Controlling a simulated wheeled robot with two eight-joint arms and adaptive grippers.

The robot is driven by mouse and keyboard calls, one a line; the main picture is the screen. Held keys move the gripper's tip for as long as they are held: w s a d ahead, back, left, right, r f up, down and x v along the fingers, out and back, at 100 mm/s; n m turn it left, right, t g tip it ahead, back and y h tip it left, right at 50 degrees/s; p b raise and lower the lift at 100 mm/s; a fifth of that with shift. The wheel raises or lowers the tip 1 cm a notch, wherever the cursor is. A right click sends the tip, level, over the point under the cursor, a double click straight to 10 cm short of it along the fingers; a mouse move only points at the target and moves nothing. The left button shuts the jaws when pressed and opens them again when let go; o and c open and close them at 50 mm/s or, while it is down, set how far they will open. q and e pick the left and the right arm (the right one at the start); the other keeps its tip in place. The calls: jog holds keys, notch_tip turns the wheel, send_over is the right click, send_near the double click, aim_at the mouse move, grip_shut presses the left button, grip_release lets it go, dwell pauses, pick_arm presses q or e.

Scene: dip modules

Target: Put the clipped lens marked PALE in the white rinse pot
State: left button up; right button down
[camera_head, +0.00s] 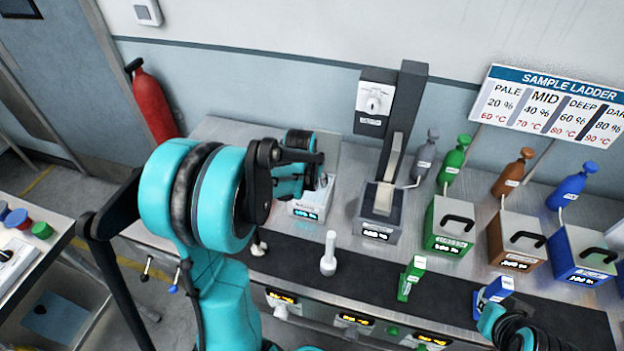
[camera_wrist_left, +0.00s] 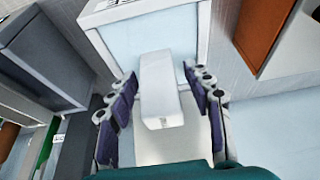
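A white clip (camera_wrist_left: 163,88) stands in the open white rinse pot (camera_wrist_left: 203,30), over pale blue liquid. Its small mark is unreadable, and any lens below it is hidden. My left gripper (camera_wrist_left: 160,82) has its purple-padded fingers on either side of the clip, with gaps between pads and clip. In the head view the white pot (camera_head: 306,212) stands left of the grey pot, and the left arm hides most of the left gripper. My right gripper (camera_head: 510,326) is at the bottom right edge, close to a blue clip (camera_head: 493,293); its fingers cannot be made out.
Grey (camera_head: 378,232), green (camera_head: 447,232), brown (camera_head: 516,245) and blue (camera_head: 583,262) pots line the bench to the right. A white upright piece (camera_head: 328,254) and a green clip (camera_head: 411,279) stand on the dark front strip. A sample ladder sign (camera_head: 553,98) hangs behind.

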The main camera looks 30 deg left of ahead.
pick_arm(q)
jog(key=shift+r, duration=0.2)
jog(key=a+p+v, duration=0.1)
jog(key=p+v, duration=0.3)
jog(key=v, duration=0.7)
jog(key=s+d+r+m+t, duration=0.1)
jog(key=s+d, duration=0.4)
jog(key=s+d+r+t, duration=0.1)
jog(key=s+d, duration=0.3)
jog(key=d, duration=0.1)
jog(key=s+d+r+m+h, duration=0.1)
jog(key=s+d, duration=0.4)
jog(key=shift+s+d+r+m+t, duration=0.1)
jog(key=shift+s+d+m+t, duration=0.2)
jog(key=shift+s+t, duration=0.1)
